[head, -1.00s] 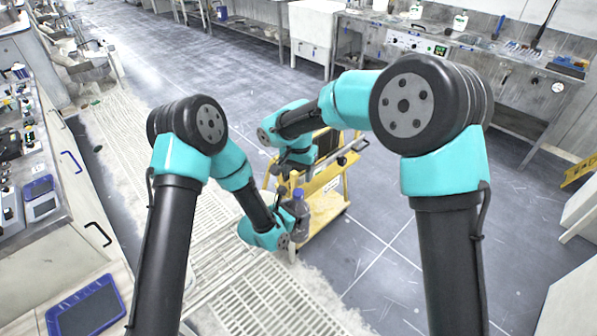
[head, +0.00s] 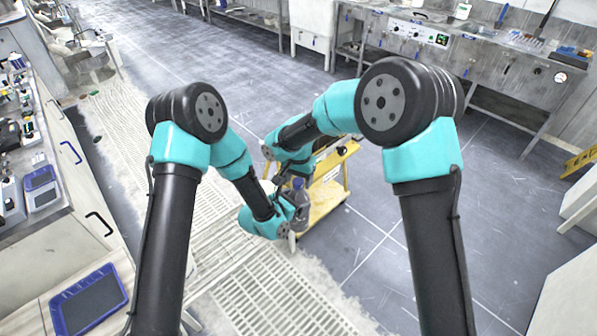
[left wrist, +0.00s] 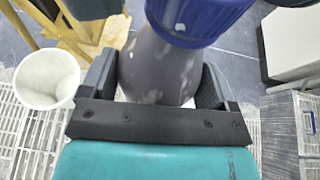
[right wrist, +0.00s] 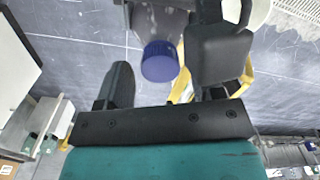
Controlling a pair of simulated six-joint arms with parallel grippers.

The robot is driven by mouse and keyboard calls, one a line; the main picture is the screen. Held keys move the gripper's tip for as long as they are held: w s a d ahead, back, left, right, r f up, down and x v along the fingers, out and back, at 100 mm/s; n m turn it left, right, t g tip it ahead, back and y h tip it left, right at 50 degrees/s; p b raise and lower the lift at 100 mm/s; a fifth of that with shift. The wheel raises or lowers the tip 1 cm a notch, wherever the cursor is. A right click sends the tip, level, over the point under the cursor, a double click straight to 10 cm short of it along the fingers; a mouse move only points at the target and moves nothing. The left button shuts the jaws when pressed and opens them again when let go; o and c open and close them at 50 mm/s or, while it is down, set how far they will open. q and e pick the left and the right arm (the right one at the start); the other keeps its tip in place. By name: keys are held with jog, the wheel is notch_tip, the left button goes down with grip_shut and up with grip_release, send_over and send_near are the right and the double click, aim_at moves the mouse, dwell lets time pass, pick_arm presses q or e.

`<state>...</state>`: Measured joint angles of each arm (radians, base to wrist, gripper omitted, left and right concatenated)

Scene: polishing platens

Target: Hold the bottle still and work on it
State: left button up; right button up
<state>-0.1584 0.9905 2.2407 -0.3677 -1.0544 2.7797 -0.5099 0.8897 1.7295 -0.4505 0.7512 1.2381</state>
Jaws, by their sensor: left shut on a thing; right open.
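The bottle (head: 302,202), grey and mottled with a blue cap (head: 298,184), is held in front of the yellow cart. My left gripper (head: 290,218) is shut around its body. The left wrist view shows the grey body (left wrist: 158,70) between both fingers, with the blue cap (left wrist: 205,18) above them. My right gripper (head: 288,175) is close to the cap. In the right wrist view its fingers (right wrist: 165,78) are open, with the cap (right wrist: 160,62) in the gap between them; I see no grip on it. Part of the bottle is hidden behind the grippers.
A yellow cart (head: 328,190) stands just behind the bottle. A white cup (left wrist: 47,78) is beside my left gripper. A bench with a blue tray (head: 88,300) is at the left. A steel sink bench (head: 480,60) is at the back right. The floor between is mostly clear.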

jog(key=shift+f, duration=0.2)
jog(key=c, duration=0.9)
jog(key=o, duration=1)
jog(key=shift+r, duration=0.1)
jog(key=shift+r, duration=2.15)
jog(key=shift+c, duration=0.5)
